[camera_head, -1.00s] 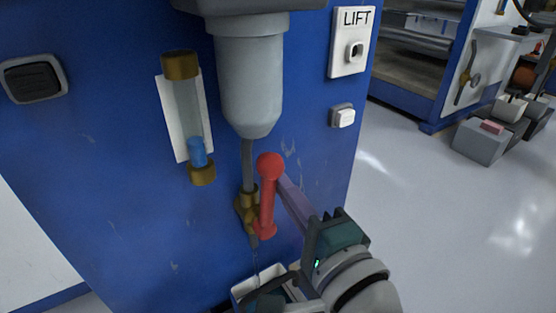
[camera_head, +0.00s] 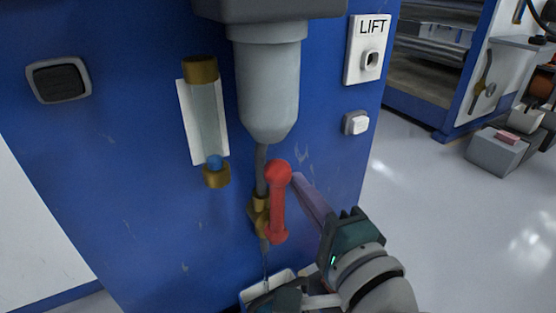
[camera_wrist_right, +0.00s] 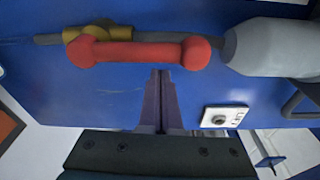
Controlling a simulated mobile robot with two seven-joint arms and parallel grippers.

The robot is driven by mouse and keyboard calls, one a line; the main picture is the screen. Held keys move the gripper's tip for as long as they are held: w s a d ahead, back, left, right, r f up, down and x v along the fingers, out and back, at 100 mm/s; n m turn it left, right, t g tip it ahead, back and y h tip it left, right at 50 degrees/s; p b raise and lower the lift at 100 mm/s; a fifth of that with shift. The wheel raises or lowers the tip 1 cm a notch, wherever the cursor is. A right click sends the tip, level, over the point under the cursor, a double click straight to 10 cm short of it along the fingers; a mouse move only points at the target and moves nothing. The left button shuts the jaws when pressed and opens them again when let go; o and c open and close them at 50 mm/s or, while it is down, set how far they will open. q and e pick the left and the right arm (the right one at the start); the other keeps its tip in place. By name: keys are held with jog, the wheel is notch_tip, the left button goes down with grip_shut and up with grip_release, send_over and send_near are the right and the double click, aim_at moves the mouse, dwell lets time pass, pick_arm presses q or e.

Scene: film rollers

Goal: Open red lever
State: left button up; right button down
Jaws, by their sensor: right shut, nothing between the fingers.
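The red lever (camera_head: 278,208) has a round knob at its top and hangs nearly upright along the pipe, in front of a brass valve (camera_head: 259,203). It also shows in the right wrist view (camera_wrist_right: 138,53), lying parallel to the pipe. My right gripper (camera_head: 298,179) is shut and empty. Its fingertips are beside the lever's knob end, on the right; the wrist view shows them (camera_wrist_right: 162,72) close to the lever's edge. I cannot tell whether they touch it.
A grey bowl (camera_head: 268,85) is above the valve. A gauge tube (camera_head: 208,125) holds a little blue at its bottom. A thin trickle falls below the valve towards a white container (camera_head: 254,296). A LIFT switch (camera_head: 368,55) is at the upper right.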

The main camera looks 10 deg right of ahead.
jog(key=d+p+v, duration=0.2)
jog(key=p+v, duration=0.1)
jog(key=v, duration=0.6)
jog(key=shift+d+f, duration=0.1)
jog(key=shift+d, duration=0.05)
